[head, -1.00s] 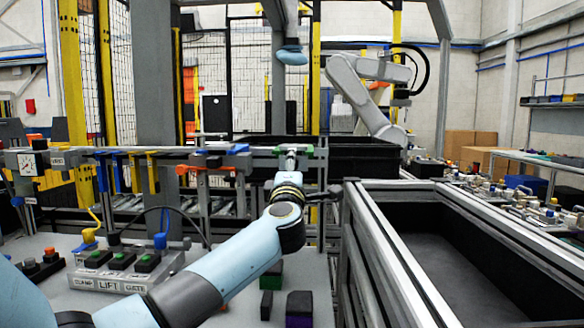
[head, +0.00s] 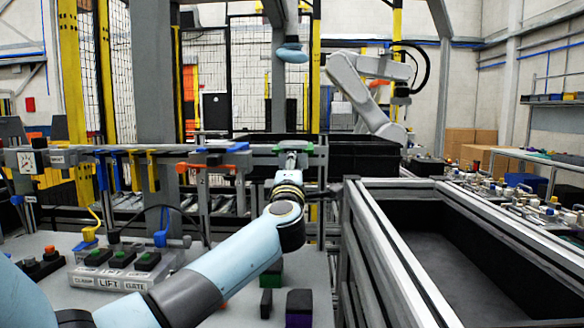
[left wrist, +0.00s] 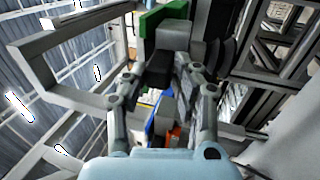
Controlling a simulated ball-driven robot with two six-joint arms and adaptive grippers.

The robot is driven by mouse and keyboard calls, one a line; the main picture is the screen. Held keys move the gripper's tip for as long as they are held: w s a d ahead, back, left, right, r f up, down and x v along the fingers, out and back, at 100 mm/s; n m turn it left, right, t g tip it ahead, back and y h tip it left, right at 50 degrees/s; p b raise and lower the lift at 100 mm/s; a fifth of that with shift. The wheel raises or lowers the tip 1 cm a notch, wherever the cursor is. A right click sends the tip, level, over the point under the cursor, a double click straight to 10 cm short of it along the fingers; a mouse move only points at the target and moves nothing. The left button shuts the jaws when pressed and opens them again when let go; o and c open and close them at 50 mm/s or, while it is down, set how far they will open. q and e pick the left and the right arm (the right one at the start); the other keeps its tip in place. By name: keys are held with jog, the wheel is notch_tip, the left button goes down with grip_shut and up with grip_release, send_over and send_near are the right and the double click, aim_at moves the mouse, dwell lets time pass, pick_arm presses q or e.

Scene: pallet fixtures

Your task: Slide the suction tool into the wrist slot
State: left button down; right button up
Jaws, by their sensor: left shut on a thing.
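My left gripper (head: 290,165) is at the rack rail, at the end of my arm that comes in from the lower left. In the left wrist view its two fingers (left wrist: 160,90) are shut on a grey tool body (left wrist: 183,45) with a green plate (left wrist: 162,18) on it. I take this to be the suction tool; dark ribbed round parts (left wrist: 222,62) show beside it. In the head view the tool's green top (head: 292,147) is at the rail's right end. The slot is hidden, so I cannot tell how the tool sits in it. My right gripper is not in view.
The rail (head: 120,150) carries a blue-topped tool (head: 215,149) and an orange piece (head: 205,167) to the left. A button box (head: 120,270) is at lower left. A metal-framed bin (head: 400,270) stands close on the right. Small blocks (head: 298,305) lie below my arm.

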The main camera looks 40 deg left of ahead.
pick_arm(q)
jog(key=shift+r+p, duration=0.35)
jog(key=shift+r, duration=0.05)
jog(key=s+d+p, duration=0.3)
jog(key=s+d, duration=0.2)
jog(key=s, duration=0.1)
jog(key=shift+s+d+f, duration=0.25)
jog(key=shift+s+f, duration=0.05)
jog(key=shift+f, duration=0.15)
dwell(0.7)
jog(key=shift+f, duration=0.1)
dwell(0.5)
